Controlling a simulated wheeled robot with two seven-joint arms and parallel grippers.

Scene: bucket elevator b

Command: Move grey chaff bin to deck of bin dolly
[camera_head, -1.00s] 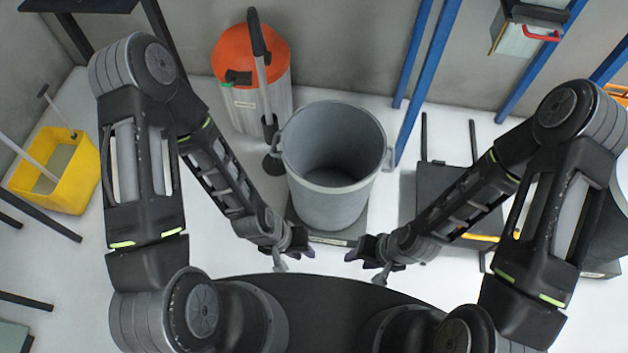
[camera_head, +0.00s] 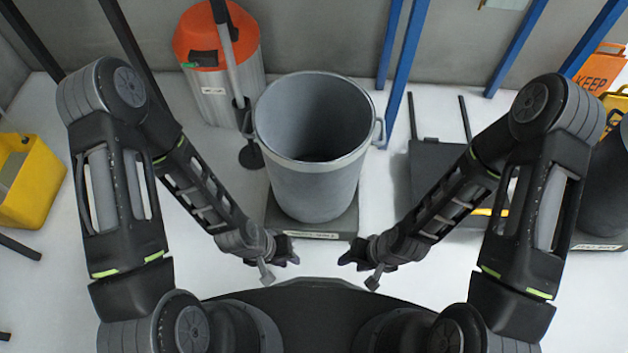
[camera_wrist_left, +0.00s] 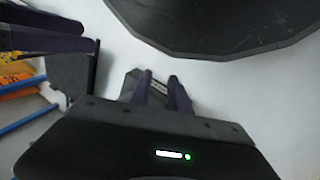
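The grey chaff bin (camera_head: 315,180) stands upright and open-topped in the middle of the head view, with a loop handle on each side. It sits on a low dark platform (camera_head: 280,219) with a label on its front edge. A flat dark deck (camera_head: 435,185) with two upright bars lies to its right; it may be the bin dolly. My left gripper (camera_head: 290,252) is open and empty, in front of the platform. Its parted fingers show in the left wrist view (camera_wrist_left: 160,90). My right gripper (camera_head: 346,258) faces it, apart from the bin; its fingers look parted in the wrist view (camera_wrist_left: 45,42).
An orange-topped grey drum (camera_head: 215,85) and a long-handled tool (camera_head: 228,55) stand close behind-left of the bin. Blue posts (camera_head: 405,65) rise behind it. A yellow bucket (camera_head: 35,185) is far left. An orange sign (camera_head: 598,70) and dark bin (camera_head: 605,190) are at right.

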